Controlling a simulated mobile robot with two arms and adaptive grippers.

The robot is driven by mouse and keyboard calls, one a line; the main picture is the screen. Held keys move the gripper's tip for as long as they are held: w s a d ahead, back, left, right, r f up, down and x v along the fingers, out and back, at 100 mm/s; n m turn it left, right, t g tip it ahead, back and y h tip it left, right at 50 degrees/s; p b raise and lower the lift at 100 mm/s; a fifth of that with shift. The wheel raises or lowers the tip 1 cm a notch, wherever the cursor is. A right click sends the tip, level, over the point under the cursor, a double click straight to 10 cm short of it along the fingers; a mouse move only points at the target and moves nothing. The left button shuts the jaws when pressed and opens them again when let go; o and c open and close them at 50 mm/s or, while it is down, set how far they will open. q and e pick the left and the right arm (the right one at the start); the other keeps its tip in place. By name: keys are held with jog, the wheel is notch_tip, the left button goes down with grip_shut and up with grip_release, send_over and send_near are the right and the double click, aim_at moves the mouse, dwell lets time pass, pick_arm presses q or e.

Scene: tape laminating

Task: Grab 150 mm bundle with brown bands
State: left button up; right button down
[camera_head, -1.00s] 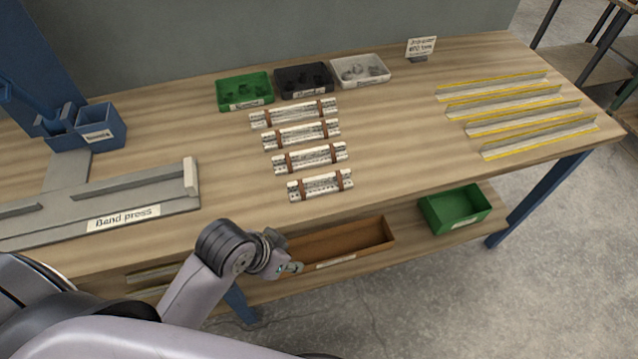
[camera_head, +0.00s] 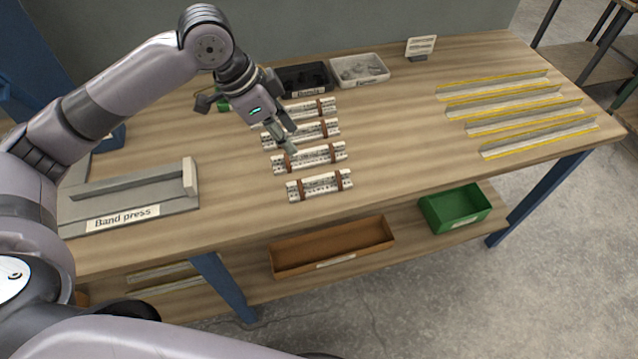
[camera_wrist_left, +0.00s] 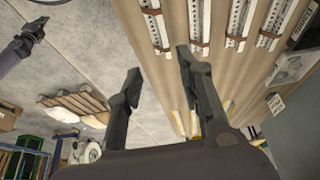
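Several pale strip bundles with brown bands lie in a column on the bench, longer toward the back. The front bundle (camera_head: 320,185) is the shortest; behind it lie the second bundle (camera_head: 325,154), the third bundle (camera_head: 322,130) and the back bundle (camera_head: 310,109). No length is readable on them. My left gripper (camera_head: 291,138) is open and empty, above the left part of the bundles and hiding some of their left ends. In the left wrist view its open fingers (camera_wrist_left: 158,61) point toward the bundles. A dark arm end, apparently my right gripper (camera_wrist_left: 30,35), shows small there.
The band press (camera_head: 130,205) stands left. A black tray (camera_head: 305,78) and a white tray (camera_head: 360,69) stand behind the bundles; a green tray is mostly hidden. Yellow-edged strips (camera_head: 525,120) lie right. A brown bin (camera_head: 330,247) and green bin (camera_head: 455,208) sit below.

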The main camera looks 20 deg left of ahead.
pick_arm(q)
jog(key=p, duration=0.2)
send_over(318, 177)
jog(key=s+a, duration=0.2)
jog(key=f, duration=1)
jog(key=shift+w+d+f, duration=0.15)
jog(key=shift+w+f, duration=0.1)
jog(key=x, duration=0.4)
jog(key=shift+f+p, duration=0.1)
jog(key=shift+p, duration=0.3)
jog(key=shift+w+d+f, duration=0.1)
jog(key=shift+w+f, duration=0.1)
jog(key=shift+f, duration=0.3)
grip_shut()
